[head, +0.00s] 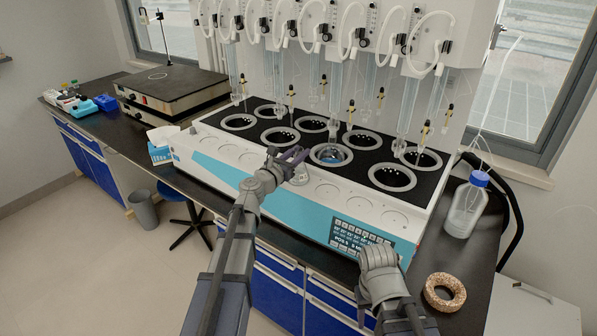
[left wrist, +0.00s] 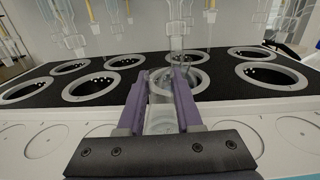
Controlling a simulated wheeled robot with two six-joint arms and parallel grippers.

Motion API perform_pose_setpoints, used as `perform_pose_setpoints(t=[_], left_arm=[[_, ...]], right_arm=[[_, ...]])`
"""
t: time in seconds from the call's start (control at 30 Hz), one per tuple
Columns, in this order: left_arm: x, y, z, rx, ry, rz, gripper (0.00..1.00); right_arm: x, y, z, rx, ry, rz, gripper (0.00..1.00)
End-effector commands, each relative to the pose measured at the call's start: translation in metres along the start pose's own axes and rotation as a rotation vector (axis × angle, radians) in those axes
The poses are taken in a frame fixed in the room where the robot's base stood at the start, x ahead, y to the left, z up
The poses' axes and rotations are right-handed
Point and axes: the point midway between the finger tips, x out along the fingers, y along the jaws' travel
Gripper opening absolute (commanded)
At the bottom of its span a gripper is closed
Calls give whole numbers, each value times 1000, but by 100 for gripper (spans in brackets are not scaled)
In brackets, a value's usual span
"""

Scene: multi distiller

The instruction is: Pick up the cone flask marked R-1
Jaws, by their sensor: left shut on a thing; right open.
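My left gripper (head: 297,156) is over the front of the multi distiller, with its purple fingers closed on a clear glass cone flask. The flask shows between the fingers in the left wrist view (left wrist: 163,118); its lower part also shows beneath the fingers in the head view (head: 300,175). No R-1 mark is readable. The flask is by the front row of heating wells, near a well with a bluish round thing in it (head: 330,155). Of my right arm, only the grey wrist part shows in the head view, at the front right; its fingers are not visible.
The distiller (head: 240,155) has two rows of round wells, with glass tubes and hoses hanging above. Flat round places line its white front ledge (head: 358,204). A blue-capped bottle (head: 465,208) and a cork ring (head: 444,292) are at the right. A tissue box (head: 161,143) is at the left.

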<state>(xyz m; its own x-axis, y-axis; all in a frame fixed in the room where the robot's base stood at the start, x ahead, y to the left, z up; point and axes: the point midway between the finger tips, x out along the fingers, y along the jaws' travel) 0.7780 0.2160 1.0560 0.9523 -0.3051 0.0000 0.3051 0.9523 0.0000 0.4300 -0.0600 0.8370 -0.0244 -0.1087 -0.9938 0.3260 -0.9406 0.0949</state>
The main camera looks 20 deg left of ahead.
Motion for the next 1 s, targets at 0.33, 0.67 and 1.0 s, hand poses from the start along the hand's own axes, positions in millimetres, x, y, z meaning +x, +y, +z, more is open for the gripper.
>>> perform_pose_setpoints(t=[0.33,0.67,1.0], left_arm=[[0,0,1,0,0,0,0],[0,0,11,0,0,0,0],[0,0,34,0,0,0,0]], right_arm=[[-1,0,0,0,0,0,50],[-11,1,1,0,0,0,50],[-34,3,2,0,0,0,50]])
